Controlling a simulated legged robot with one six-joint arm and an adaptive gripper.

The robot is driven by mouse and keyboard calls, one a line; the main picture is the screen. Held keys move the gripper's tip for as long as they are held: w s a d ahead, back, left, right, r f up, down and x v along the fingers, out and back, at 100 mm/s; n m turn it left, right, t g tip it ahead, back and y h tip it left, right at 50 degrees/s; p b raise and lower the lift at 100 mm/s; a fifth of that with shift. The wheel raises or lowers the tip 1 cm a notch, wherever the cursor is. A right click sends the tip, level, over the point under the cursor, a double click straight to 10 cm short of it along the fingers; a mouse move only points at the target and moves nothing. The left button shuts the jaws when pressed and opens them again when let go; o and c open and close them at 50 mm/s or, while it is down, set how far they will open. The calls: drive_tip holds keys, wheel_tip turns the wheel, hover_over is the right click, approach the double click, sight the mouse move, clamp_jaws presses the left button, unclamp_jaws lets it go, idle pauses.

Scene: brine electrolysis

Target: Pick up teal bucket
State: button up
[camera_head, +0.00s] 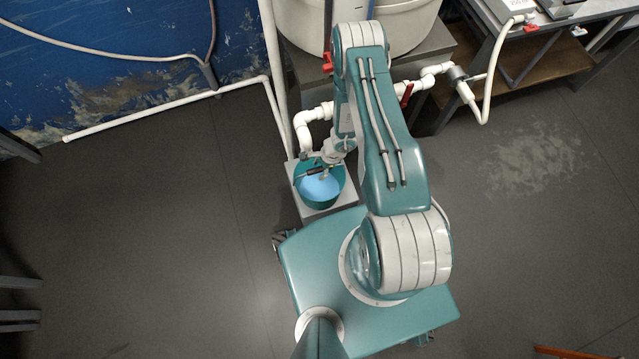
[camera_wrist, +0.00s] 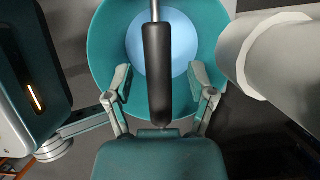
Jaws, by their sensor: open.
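The teal bucket (camera_head: 302,192) holds light blue liquid and stands upright on a pale square stand (camera_head: 312,214) below the white pipe. In the wrist view the bucket (camera_wrist: 104,42) fills the upper middle. Its handle has a dark grip (camera_wrist: 157,70) that runs lengthwise down the picture. My gripper (camera_wrist: 161,80) is open, with one finger on each side of the grip and a gap on both sides. In the head view my gripper (camera_head: 322,168) is small over the bucket's upper rim, and its fingers are hard to make out.
White pipes with a red valve (camera_head: 406,95) run close beside the bucket. A thick white pipe (camera_wrist: 270,55) is close on the right in the wrist view. A large pale tank (camera_head: 405,25) stands behind on a grey platform. The floor at left (camera_head: 130,230) is clear.

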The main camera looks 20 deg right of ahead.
clamp_jaws()
drive_tip(key=shift+r, duration=0.1)
